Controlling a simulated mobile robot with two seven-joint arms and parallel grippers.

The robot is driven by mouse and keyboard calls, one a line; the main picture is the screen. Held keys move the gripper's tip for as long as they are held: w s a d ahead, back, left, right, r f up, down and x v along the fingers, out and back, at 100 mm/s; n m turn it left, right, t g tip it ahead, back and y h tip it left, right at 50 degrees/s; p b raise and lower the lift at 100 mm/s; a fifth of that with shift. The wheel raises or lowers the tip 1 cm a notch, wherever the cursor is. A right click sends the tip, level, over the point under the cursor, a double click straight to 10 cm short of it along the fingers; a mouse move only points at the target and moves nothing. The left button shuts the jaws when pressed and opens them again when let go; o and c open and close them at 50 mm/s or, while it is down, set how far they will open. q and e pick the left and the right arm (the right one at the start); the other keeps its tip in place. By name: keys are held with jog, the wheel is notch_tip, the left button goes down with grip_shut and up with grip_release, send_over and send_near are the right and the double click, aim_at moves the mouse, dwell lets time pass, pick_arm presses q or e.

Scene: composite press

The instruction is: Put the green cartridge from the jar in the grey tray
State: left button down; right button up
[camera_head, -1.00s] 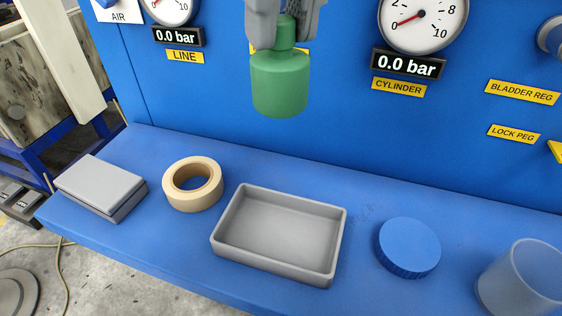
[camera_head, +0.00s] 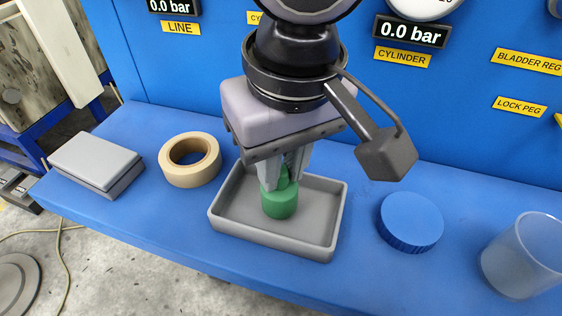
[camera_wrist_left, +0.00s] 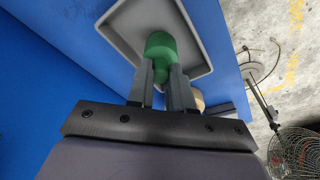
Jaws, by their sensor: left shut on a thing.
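The green cartridge (camera_head: 279,201) is upright inside the walls of the grey tray (camera_head: 330,222), near its middle. I cannot tell whether its base touches the tray floor. My left gripper (camera_head: 283,178) is shut on the cartridge's narrow top from above. In the left wrist view the cartridge (camera_wrist_left: 160,47) sits between the fingertips (camera_wrist_left: 161,75), with the tray (camera_wrist_left: 118,22) around it. The clear jar (camera_head: 524,258) stands at the right and looks empty. The blue round lid (camera_head: 411,221) lies between the tray and the jar. My right gripper is out of view.
A roll of tan tape (camera_head: 190,160) lies left of the tray, and a grey flat box (camera_head: 95,163) lies farther left. A blue panel with gauges and yellow labels rises behind the shelf. The shelf's front edge runs close before the tray.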

pick_arm(q)
jog(key=shift+f, duration=0.4)
jog(key=shift+f, duration=0.15)
jog(key=c, duration=1)
grip_release()
jog(key=shift+r, duration=0.5)
jog(key=r, duration=0.3)
jog(key=s+r, duration=0.1)
jog(key=r, duration=0.7)
jog(key=shift+s+d+r, duration=0.15)
jog(key=shift+s+d, duration=0.2)
jog(key=shift+d, duration=0.05)
